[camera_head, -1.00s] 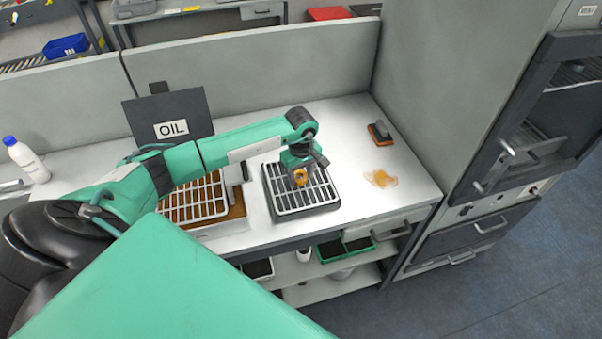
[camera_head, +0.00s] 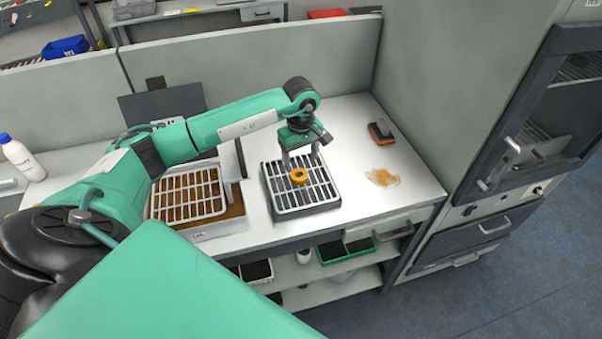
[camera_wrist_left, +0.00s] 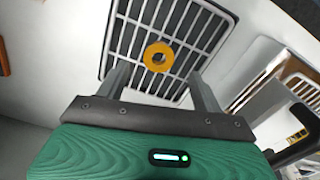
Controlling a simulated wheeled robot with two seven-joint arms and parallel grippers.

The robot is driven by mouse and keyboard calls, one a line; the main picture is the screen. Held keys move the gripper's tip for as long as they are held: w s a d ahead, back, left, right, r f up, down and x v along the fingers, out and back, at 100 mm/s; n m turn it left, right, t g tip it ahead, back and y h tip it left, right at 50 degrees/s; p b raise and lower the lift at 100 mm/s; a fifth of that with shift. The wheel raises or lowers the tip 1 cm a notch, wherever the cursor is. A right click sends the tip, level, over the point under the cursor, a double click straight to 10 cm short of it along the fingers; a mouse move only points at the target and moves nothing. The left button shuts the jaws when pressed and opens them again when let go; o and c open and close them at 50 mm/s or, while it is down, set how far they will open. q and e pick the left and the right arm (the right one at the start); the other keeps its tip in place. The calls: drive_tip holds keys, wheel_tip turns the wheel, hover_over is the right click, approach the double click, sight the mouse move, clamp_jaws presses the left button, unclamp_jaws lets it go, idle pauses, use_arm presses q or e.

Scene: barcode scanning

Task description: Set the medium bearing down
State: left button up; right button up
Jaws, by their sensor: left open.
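The medium bearing (camera_head: 298,176) is a small orange-yellow ring. It lies flat on the slatted rack of a dark tray (camera_head: 333,201) on the white worktop. In the left wrist view the bearing (camera_wrist_left: 158,56) rests on the grey bars, near the middle of the rack. My left gripper (camera_head: 301,160) is above the tray, just behind and over the bearing. Its two fingers (camera_wrist_left: 160,78) are spread wide, with nothing between them, and the bearing shows beyond their tips. My right gripper is not in view.
An oil tray with a white grate (camera_head: 188,196) stands left of the dark tray. A dark brush-like block (camera_head: 380,131) and an orange-brown spill (camera_head: 382,177) are at the right. A white bottle (camera_head: 21,158) stands far left. A tall grey machine (camera_head: 520,120) borders the worktop's right side.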

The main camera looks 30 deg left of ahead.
use_arm(q)
drive_tip(key=shift+r+b, duration=0.7)
drive_tip(key=shift+r, duration=2)
